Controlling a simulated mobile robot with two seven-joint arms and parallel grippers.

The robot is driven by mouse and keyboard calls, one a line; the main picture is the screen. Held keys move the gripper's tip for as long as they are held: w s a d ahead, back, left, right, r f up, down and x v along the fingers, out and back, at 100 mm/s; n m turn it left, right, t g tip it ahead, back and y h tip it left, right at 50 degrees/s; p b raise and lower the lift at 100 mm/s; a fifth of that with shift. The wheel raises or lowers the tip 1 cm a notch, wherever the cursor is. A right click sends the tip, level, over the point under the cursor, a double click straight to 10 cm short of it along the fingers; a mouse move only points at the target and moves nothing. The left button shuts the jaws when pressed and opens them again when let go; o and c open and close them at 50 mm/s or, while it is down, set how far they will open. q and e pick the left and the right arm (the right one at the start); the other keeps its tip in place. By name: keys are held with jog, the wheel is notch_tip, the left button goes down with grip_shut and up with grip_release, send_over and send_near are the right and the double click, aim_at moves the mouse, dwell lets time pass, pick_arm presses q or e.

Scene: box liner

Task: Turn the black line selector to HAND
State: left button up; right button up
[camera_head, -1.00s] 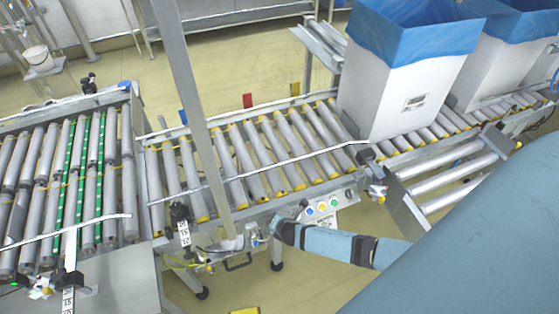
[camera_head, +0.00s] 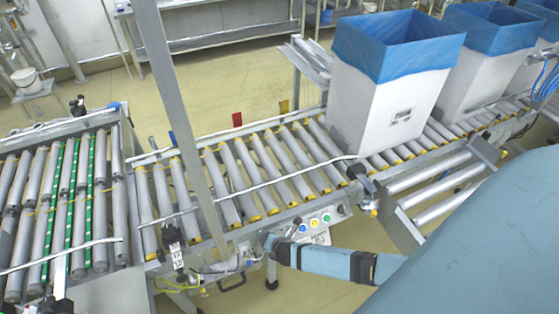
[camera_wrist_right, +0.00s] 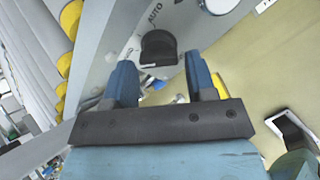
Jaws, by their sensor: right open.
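The black selector (camera_wrist_right: 158,47) shows in the right wrist view on a grey panel face, with the word AUTO printed beside it. Which position it points to I cannot tell, and no HAND label is readable. My right gripper (camera_wrist_right: 162,78) is open, its two blue fingers apart. The selector lies just beyond the fingertips, between their lines, with nothing gripped. In the head view my right gripper (camera_head: 271,243) is at the left end of the control panel (camera_head: 334,221) on the conveyor's side and hides the selector there. My left gripper is not in view.
A white box with a blue liner (camera_head: 385,105) stands on the rollers. A grey upright post (camera_head: 180,110) stands left of the gripper.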

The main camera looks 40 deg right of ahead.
jog(key=p+v, duration=0.1)
jog(key=v, duration=1.1)
jog(key=shift+s, duration=0.15)
jog(key=shift+r, duration=0.1)
jog(key=s+a+r+m+t+y+p, duration=0.1)
jog(key=s+a+r+m+y+p, duration=0.1)
jog(key=s+a+r+m, duration=0.2)
jog(key=s+a+r+m+t+y+p, duration=0.1)
jog(key=s+a+r+m+t+y, duration=0.1)
jog(key=r+m, duration=0.9)
jog(key=s+a+m+y, duration=0.1)
jog(key=s+a+m, duration=0.1)
jog(key=m, duration=0.4)
jog(key=shift+s+a+p, duration=0.35)
jog(key=shift+a, duration=0.25)
